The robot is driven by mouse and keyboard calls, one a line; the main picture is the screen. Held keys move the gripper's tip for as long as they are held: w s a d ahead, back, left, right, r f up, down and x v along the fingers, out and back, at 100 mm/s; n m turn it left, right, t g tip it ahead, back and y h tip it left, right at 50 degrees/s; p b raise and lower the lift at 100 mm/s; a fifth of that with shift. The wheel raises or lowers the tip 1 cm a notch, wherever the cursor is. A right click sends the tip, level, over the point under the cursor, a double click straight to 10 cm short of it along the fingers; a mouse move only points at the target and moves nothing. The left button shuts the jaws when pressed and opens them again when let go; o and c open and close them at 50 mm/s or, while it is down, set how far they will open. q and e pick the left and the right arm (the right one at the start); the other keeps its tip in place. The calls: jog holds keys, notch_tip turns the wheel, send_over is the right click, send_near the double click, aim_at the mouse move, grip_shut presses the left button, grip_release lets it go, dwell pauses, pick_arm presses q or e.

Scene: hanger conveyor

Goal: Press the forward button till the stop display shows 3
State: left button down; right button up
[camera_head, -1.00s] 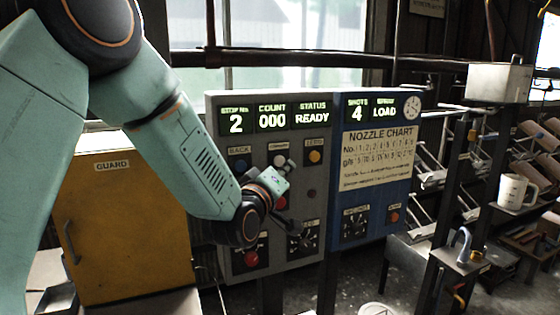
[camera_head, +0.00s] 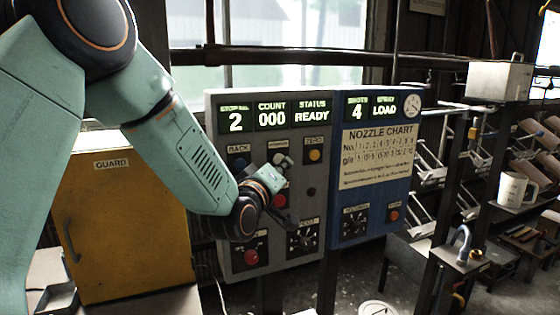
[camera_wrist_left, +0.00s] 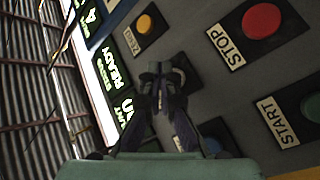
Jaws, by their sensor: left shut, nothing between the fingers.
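The grey control panel (camera_head: 312,260) stands ahead. Its stop display (camera_head: 236,121) reads 2, count reads 000 and status reads READY. My left gripper (camera_head: 284,161) is shut and empty, pointed at the panel just below the forward label (camera_head: 278,144). It covers most of the forward button, and I cannot tell whether the fingertips touch it. In the left wrist view the closed fingers (camera_wrist_left: 165,72) are in front of the panel, between the yellow zero button (camera_wrist_left: 145,24) and a partly hidden blue button (camera_wrist_left: 216,136). My right gripper is not in view.
The blue back button (camera_head: 239,163) is left of my gripper; the yellow zero button (camera_head: 315,155) is right. The red stop button (camera_wrist_left: 263,20) and start button (camera_wrist_left: 312,107) are close by. A yellow guard cabinet (camera_head: 125,225) stands left, a blue nozzle panel (camera_head: 375,205) right.

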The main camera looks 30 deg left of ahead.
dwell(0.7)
pick_arm(q)
jog(key=shift+w+a, duration=0.2)
jog(key=shift+a, duration=0.1)
